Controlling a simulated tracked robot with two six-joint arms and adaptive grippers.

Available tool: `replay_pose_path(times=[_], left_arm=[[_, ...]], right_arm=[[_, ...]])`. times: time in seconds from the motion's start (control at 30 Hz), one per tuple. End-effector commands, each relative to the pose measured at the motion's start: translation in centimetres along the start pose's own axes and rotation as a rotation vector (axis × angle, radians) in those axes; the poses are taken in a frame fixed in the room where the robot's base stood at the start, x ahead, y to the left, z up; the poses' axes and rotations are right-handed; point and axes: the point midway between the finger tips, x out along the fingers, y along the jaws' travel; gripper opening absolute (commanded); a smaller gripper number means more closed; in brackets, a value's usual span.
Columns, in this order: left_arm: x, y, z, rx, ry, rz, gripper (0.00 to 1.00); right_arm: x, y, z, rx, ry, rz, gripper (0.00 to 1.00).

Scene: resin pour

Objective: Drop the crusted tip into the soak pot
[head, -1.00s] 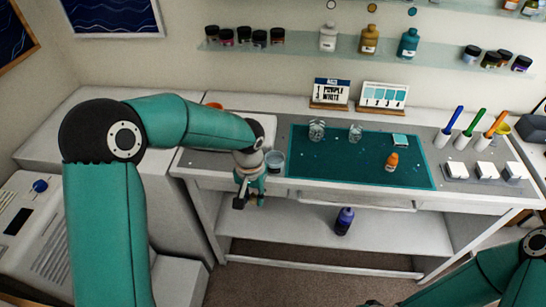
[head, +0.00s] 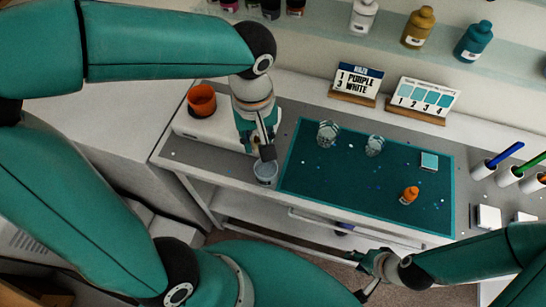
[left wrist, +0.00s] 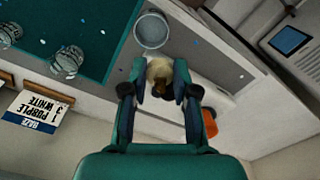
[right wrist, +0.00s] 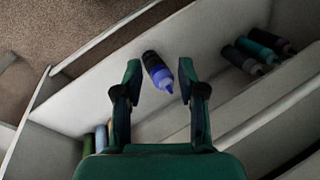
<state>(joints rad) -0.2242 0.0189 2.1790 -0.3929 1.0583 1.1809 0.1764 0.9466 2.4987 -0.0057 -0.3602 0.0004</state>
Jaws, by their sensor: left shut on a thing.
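My left gripper (head: 257,148) is shut on a small cream piece with a brown end (left wrist: 160,74), which looks like the crusted tip. It sits between the fingers in the left wrist view; in the head view the fingers mostly hide it. My right gripper (right wrist: 160,82) is open and empty, low in front of the bench.
An orange pot (head: 201,100) stands behind on the left.

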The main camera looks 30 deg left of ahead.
Motion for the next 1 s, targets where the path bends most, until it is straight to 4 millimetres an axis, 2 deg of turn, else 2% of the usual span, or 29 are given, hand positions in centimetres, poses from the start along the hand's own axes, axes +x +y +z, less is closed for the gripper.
replay_pose_path(times=[0.6, 0.97, 1.0], left_arm=[[5.7, -0.6, -0.1, -0.018, -0.001, -0.002, 0.18], [5.9, -0.6, -0.1, -0.018, -0.001, -0.001, 0.18], [5.9, -0.6, -0.1, -0.018, -0.001, -0.001, 0.33]], right_arm=[[4.3, 1.6, 0.0, 0.000, 0.000, 0.000, 0.40], [4.4, 1.6, 0.0, 0.000, 0.000, 0.000, 0.40], [4.4, 1.6, 0.0, 0.000, 0.000, 0.000, 0.40]])
